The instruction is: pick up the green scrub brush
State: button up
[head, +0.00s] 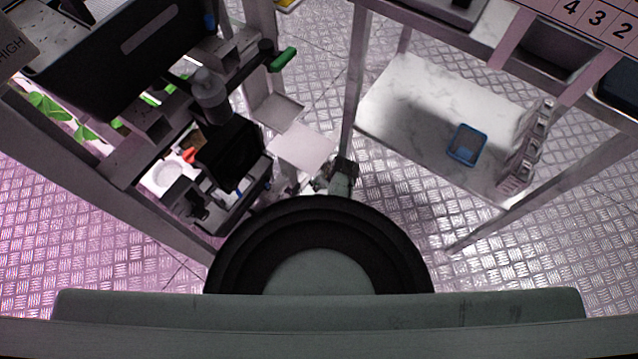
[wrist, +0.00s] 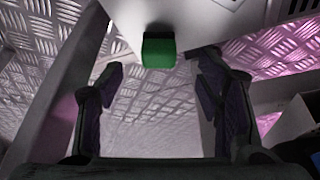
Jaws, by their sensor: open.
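The green scrub brush shows in the wrist view as a green block end (wrist: 158,48) at the top centre, at the edge of a pale surface; the rest of it is hidden. In the head view, a green handle-like piece (head: 283,60), apparently the same brush, sticks out beside a dark round part at the left rack. My gripper (wrist: 162,68) is open in the wrist view, one dark finger on each side of the green end. The fingers are apart from it and nothing is held. I cannot clearly make out my gripper in the head view.
The left rack holds a black bin (head: 230,153) and a white round item (head: 168,178). A blue basket (head: 467,145) stands on the right rack's marble-like lower shelf (head: 400,105). Metal rack posts (head: 357,75) stand close by. Patterned floor (head: 320,55) shows between the racks.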

jog(key=b+x, duration=0.1)
jog(key=x, duration=0.1)
jog(key=b+x, duration=0.4)
jog(key=shift+w+a+f, duration=0.15)
jog(key=shift+w, duration=0.25)
jog(key=c, duration=1.2)
jog(key=shift+r+p, duration=0.45)
jog(key=shift+r, duration=0.35)
notch_tip(320, 180, up, 3)
jog(key=p, duration=0.2)
jog(key=shift+p, duration=0.4)
jog(key=s+d, duration=0.3)
jog(key=d, duration=0.2)
jog(key=s+d, duration=0.3)
jog(key=d, duration=0.2)
jog(key=s+d, duration=0.4)
jog(key=d, duration=0.1)
jog(key=shift+f, duration=0.4)
